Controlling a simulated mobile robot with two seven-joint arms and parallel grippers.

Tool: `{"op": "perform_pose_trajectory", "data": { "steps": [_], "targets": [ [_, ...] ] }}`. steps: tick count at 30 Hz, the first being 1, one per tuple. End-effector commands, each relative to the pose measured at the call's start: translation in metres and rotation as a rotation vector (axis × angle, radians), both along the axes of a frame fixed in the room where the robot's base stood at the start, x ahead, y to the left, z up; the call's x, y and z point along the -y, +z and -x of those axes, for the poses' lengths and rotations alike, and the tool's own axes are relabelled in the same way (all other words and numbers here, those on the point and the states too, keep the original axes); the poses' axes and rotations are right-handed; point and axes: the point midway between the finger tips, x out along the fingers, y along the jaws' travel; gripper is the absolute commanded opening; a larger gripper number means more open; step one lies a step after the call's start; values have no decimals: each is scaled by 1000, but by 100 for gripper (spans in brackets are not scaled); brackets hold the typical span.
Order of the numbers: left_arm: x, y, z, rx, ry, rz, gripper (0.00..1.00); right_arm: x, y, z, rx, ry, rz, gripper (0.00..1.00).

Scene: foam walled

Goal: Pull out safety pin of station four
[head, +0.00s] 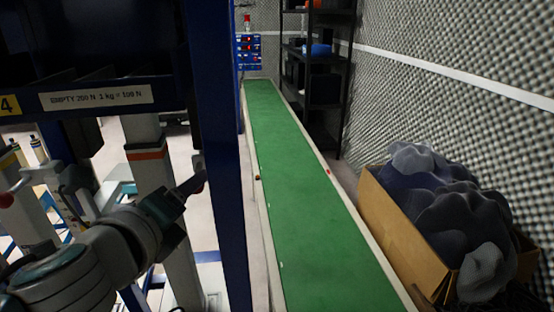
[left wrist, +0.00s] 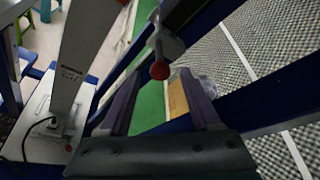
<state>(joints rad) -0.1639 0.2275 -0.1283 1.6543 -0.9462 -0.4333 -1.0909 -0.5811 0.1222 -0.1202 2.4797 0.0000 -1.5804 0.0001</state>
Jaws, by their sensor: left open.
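A yellow plate marked 4 (head: 8,105) sits on the dark beam at the left of the head view, beside a white printed label (head: 96,97). In the left wrist view a round red knob (left wrist: 160,70) on a short grey stem, likely the safety pin, shows between my left fingertips. My left gripper (left wrist: 160,78) is open, with one dark finger on each side of the knob. I see no contact between them. In the head view my left gripper (head: 192,187) reaches right, close to the blue post. My right gripper is not in view.
A blue upright post (head: 225,150) stands just right of my left gripper. Beyond it runs a long green conveyor (head: 300,190). A cardboard box (head: 400,225) with dark foam lumps is at the right. Black shelves (head: 325,90) stand at the back.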

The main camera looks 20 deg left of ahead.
Motion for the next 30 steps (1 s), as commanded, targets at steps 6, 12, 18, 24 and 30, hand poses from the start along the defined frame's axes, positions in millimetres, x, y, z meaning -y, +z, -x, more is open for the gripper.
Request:
{"op": "perform_pose_trajectory", "data": {
  "steps": [6,12,18,24,30],
  "targets": [
    [-7,-8,-25,1,1,1,64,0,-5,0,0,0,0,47],
    [-8,-9,-30,1,1,2,64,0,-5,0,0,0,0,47],
    [-8,-9,-30,1,1,2,59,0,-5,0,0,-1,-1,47],
    [-8,-9,-30,0,1,2,37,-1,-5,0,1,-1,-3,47],
    [-8,-9,-30,0,1,2,14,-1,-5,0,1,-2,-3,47]
  ]
}}
